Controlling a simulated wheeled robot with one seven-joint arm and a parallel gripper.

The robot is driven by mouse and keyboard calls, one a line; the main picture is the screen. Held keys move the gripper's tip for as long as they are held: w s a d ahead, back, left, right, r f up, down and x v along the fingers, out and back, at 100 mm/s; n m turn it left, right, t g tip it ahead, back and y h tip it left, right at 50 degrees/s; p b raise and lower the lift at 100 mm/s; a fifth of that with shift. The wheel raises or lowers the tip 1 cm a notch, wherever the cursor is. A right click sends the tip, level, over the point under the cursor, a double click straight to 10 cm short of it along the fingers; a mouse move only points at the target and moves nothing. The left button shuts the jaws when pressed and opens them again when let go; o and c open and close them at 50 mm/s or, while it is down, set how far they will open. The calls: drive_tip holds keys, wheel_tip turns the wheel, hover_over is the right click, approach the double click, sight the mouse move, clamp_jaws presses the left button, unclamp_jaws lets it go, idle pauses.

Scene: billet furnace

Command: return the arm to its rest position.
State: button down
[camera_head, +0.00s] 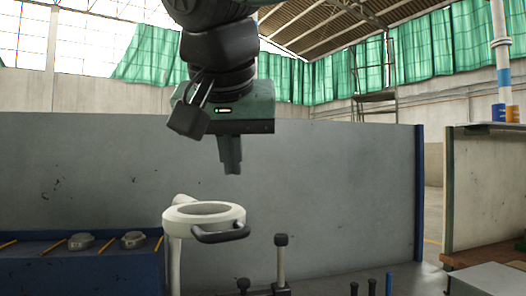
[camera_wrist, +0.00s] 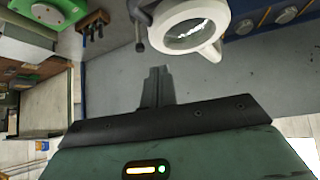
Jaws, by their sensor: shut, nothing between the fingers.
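My gripper (camera_head: 232,171) hangs from my arm at the upper middle of the head view, fingers pointing down. Its fingers are together with nothing between them. In the wrist view the shut fingers (camera_wrist: 157,72) also show empty. A white ring-shaped fixture (camera_head: 204,217) with a dark curved handle (camera_head: 221,234) stands below and slightly left of my gripper, with a visible gap between them. The ring (camera_wrist: 190,28) also appears at the top of the wrist view, apart from the fingers.
A grey wall panel (camera_head: 330,190) spans the background. A blue bench (camera_head: 80,270) with round grey fittings stands at lower left. Upright dark-topped levers (camera_head: 281,258) stand at lower middle. A partition (camera_head: 478,190) stands at right.

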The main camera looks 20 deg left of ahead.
drive_tip(key=shift+s+a+r, duration=0.1)
drive_tip(key=shift+r, duration=0.1)
idle(0.4)
drive_tip(key=w+d+f+g+h, duration=0.1)
drive_tip(key=w+d+f, duration=0.5)
drive_tip(key=d+f, duration=0.25)
drive_tip(key=w+d+f+g+h, duration=0.1)
drive_tip(key=w+d+f, duration=0.5)
drive_tip(key=d+f, duration=0.3)
drive_tip(key=s+d+f+m+g, duration=0.1)
drive_tip(key=d+f, duration=0.5)
drive_tip(key=d, duration=0.4)
drive_tip(key=s+d+f+g, duration=0.1)
drive_tip(key=d+f, duration=0.5)
drive_tip(key=d, duration=0.3)
drive_tip(key=s+d+f+m+g, duration=0.1)
drive_tip(key=s+d+f+m, duration=0.2)
drive_tip(key=s+d+f, duration=0.7)
drive_tip(key=s+a+r+n+g, duration=0.3)
drive_tip(key=s+a+n, duration=0.5)
drive_tip(key=s+a, duration=0.5)
drive_tip(key=a+r, duration=0.1)
drive_tip(key=a, duration=0.1)
drive_tip(key=shift+s+a, duration=0.35)
drive_tip(key=shift+a, duration=0.05)
